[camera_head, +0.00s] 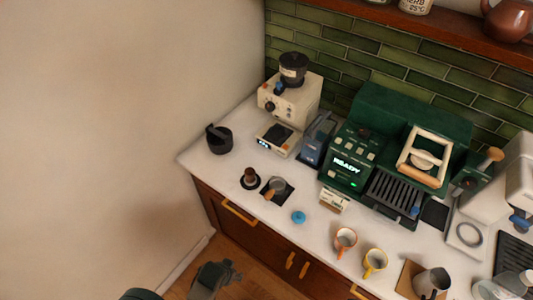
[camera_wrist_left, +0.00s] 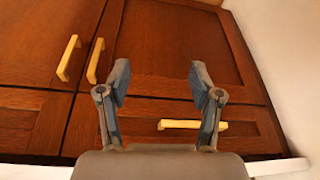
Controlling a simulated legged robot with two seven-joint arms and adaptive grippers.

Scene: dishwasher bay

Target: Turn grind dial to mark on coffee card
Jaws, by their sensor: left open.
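The cream coffee grinder (camera_head: 299,101) with a black hopper (camera_head: 293,69) stands at the back left of the counter. A round black dial (camera_head: 269,106) is on its front, with a small blue part (camera_head: 279,89) above it. The dial's setting is too small to read. A small cream card (camera_head: 333,200) stands in front of the green espresso machine; its print is unreadable, so I cannot tell if it is the coffee card. My left gripper (camera_head: 222,272) is low in front of the counter, far from the grinder. In the left wrist view it (camera_wrist_left: 160,78) is open and empty, facing cabinet doors.
The counter (camera_head: 225,174) holds a black knock bin (camera_head: 219,139), a tamper (camera_head: 250,178), a blue lid (camera_head: 298,217), and orange (camera_head: 345,239) and yellow (camera_head: 375,261) cups. The green espresso machine (camera_head: 408,112) is right of the grinder. Cabinet handles (camera_head: 239,213) protrude below the counter.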

